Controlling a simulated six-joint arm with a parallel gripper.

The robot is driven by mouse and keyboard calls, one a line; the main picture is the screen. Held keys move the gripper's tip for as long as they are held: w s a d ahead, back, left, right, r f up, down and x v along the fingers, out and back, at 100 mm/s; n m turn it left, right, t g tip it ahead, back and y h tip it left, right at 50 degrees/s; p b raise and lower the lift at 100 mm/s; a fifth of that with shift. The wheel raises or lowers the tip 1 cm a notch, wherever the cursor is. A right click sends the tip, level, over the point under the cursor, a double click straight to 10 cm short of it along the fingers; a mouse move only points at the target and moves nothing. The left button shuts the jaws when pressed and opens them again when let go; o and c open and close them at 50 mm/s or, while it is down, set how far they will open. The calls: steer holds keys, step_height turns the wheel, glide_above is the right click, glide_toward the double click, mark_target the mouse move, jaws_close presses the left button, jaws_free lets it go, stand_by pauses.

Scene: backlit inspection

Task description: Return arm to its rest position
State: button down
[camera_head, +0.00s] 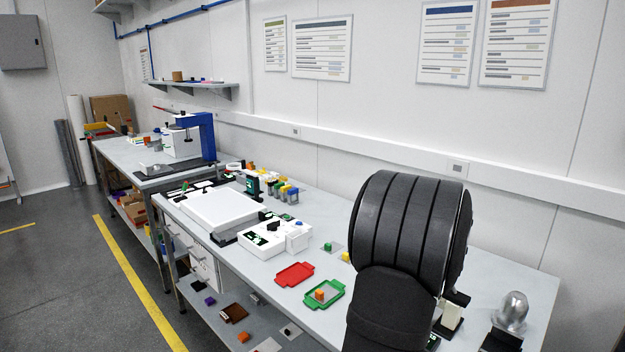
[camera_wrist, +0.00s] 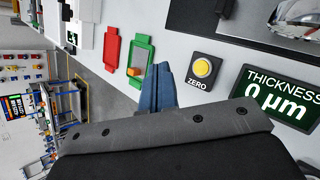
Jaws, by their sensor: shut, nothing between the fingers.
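My gripper (camera_wrist: 157,80) shows in the wrist view with its blue fingers shut together and nothing between them. It is above the bench, with the green tray (camera_wrist: 149,58) to its upper left and the yellow ZERO button (camera_wrist: 202,67) to its right. In the head view my dark arm link fills the lower right, and the gripper itself is hidden. The green tray (camera_head: 338,288) holds an orange block (camera_head: 320,295). The orange block also shows in the wrist view (camera_wrist: 134,72).
A red tray (camera_head: 295,274) lies beside the green one. A display (camera_wrist: 275,97) reads thickness 0 µm. A white panel (camera_head: 208,208), a white device (camera_head: 275,238) and several small blocks occupy the bench. A metallic dome (camera_head: 514,310) stands right of my arm. The wall is behind the bench.

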step_height(320, 180, down, 6)
steer(key=shift+r, duration=0.25)
step_height(320, 180, up, 6)
steer(key=s+d+r+n+g+h, duration=0.3)
steer(key=s+d+n+g, duration=0.45)
steer(key=n, duration=0.65)
step_height(320, 180, down, 6)
steer(key=g, duration=0.1)
step_height(320, 180, up, 10)
steer(key=a+f+t+h, duration=0.1)
steer(key=a+t, duration=0.1)
steer(key=a, duration=0.4)
steer(key=shift+w+a+f+t, duration=0.25)
steer(key=shift+w+t, duration=0.1)
steer(key=shift+w, duration=0.1)
stand_by(3.0)
